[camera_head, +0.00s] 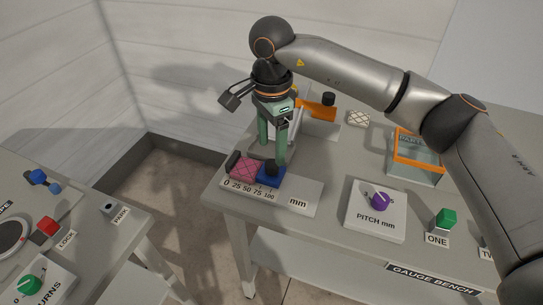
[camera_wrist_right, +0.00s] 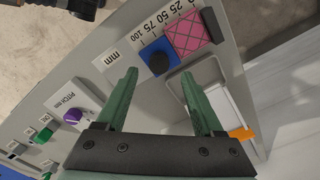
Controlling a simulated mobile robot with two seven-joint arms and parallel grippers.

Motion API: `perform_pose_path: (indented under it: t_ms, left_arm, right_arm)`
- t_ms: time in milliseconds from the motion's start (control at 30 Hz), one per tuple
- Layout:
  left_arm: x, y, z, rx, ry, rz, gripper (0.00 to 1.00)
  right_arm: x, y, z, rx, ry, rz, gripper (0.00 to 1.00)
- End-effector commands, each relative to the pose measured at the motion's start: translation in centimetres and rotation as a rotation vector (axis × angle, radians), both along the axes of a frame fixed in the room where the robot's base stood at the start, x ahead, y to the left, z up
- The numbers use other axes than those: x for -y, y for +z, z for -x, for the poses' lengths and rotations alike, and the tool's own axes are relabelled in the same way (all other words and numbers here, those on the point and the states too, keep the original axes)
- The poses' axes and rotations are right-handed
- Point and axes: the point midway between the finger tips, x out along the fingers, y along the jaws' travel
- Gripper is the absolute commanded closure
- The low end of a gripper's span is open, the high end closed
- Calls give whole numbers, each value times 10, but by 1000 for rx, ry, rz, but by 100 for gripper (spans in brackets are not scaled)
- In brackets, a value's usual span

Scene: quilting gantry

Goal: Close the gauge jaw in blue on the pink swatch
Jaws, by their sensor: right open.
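The blue gauge jaw (camera_head: 270,178) is a block with a dark round knob on top, on the gauge's scale plate (camera_head: 296,192). It also shows in the wrist view (camera_wrist_right: 150,50). The pink swatch (camera_head: 243,168), crosshatched, lies directly left of it, and in the wrist view (camera_wrist_right: 188,35) their edges look very close. I cannot tell whether they touch. A dark fixed stop (camera_wrist_right: 211,25) stands at the swatch's other side. My right gripper (camera_head: 273,152) has green fingers, open and empty, pointing down above and behind the jaw. In the wrist view its fingertips (camera_wrist_right: 158,76) straddle the knob's line.
A pale tray (camera_wrist_right: 206,82) lies behind the gauge. An orange-handled item (camera_head: 318,110) and orange-rimmed bin (camera_head: 420,166) stand farther back. The purple pitch dial (camera_head: 380,201) and green button ONE (camera_head: 446,219) are to the right. A separate table (camera_head: 90,222) is at left.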

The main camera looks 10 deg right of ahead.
Motion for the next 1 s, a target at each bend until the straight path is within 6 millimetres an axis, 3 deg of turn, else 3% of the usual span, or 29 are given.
perform_pose_path:
  t_ms: [200,400,1000]
  left_arm:
    - [0,1,0,0,0,0,50]
    - [0,1,0,0,0,0,50]
    - [0,1,1,0,1,1,50]
  right_arm:
    - [0,47,-1,4,-1,-1,31]
    - [0,71,0,2,0,-1,31]
    - [0,75,0,0,1,0,31]
